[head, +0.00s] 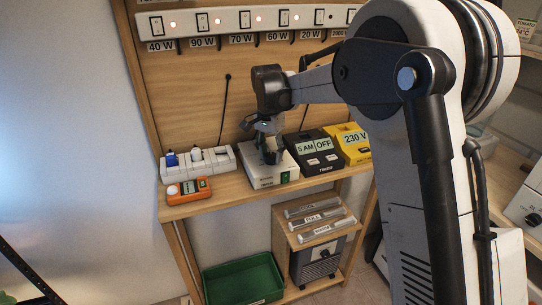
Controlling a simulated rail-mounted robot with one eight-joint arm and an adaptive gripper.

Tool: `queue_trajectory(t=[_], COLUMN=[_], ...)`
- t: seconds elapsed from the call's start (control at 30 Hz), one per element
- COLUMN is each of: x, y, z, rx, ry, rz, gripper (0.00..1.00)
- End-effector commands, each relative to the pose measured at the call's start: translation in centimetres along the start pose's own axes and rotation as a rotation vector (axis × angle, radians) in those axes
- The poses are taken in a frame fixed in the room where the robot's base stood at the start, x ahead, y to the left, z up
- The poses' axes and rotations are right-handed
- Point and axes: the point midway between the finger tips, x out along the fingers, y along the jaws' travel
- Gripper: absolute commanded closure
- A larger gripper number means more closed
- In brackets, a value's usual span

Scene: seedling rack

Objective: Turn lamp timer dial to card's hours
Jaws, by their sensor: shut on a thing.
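A white box (259,177) with a green mark on its front stands on the wooden shelf and looks like the lamp timer. My gripper (271,154) reaches down onto its top and is shut on a small part there, which I take for the dial. The fingers hide that part, so its setting cannot be read. A small card (525,29) at the top right edge reads TOMATO, with a figure below that looks like 14; the unit is too small to be sure of.
Right of the white box are a black box (318,166) labelled 5 AM and OFF and a yellow 230 V box (357,157). A white socket block (171,176) and an orange meter (189,195) stand left. A green crate (208,270) sits below.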

Motion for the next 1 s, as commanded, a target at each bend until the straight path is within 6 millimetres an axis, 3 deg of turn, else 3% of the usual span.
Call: queue_trajectory(t=[0.5,1.0], x=[0.02,-0.02], y=[0.10,0.16], z=[-0.04,-0.05], rx=[0.406,0.530], ry=[-0.024,-0.031], rz=[-0.002,-0.001], gripper=[0.94,0.94])
